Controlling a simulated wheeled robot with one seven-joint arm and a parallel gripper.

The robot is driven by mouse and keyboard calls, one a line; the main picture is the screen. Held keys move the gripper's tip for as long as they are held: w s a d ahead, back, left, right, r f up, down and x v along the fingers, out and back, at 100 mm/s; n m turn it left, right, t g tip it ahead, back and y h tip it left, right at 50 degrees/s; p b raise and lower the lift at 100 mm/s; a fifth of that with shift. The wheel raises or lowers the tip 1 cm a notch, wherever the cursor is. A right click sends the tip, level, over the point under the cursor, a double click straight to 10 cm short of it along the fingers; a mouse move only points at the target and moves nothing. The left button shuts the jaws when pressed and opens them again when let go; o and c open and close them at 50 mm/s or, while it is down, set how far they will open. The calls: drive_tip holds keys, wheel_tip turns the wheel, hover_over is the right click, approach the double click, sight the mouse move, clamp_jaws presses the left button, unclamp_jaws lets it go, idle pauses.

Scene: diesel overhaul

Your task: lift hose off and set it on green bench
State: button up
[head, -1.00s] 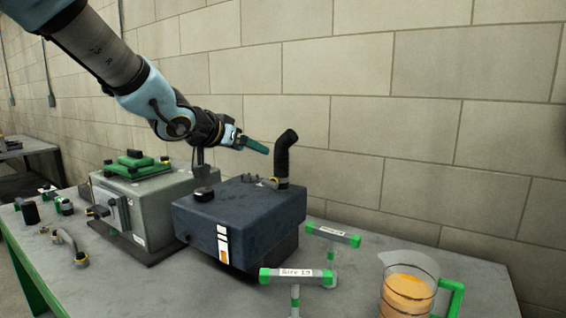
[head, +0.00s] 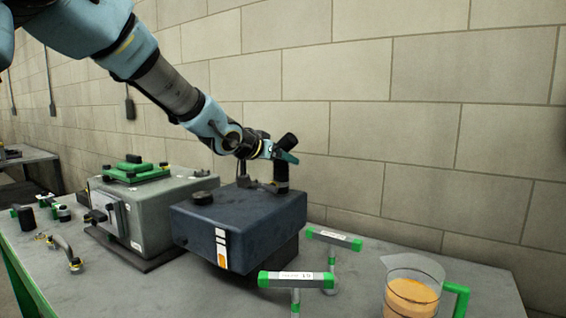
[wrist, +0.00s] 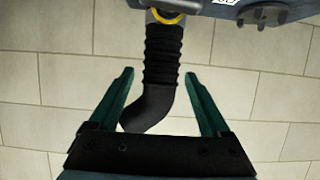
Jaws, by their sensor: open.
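The black ribbed hose (head: 282,172) stands upright on the back right corner of the dark blue tank, its bent top end angled away. In the wrist view the hose (wrist: 163,70) lies between the two green fingers, with a gap on each side. A yellow-banded collar (wrist: 166,17) shows at its base. My gripper (head: 284,156) is open around the hose in the head view; it also shows in the wrist view (wrist: 157,80). The green-framed bench (head: 350,285) has a grey top and carries the tank.
The dark blue tank (head: 240,222) and a grey unit with a green top (head: 160,205) stand beside each other. Two green-ended T-handles (head: 297,280) and a jug of orange liquid (head: 410,298) are on the right. Small parts lie at left.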

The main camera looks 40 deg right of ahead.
drive_tip(key=shift+w+d+f, duration=0.1)
drive_tip(key=shift+d+f, duration=0.05)
drive_tip(key=shift+d, duration=0.25)
clamp_jaws()
idle(0.4)
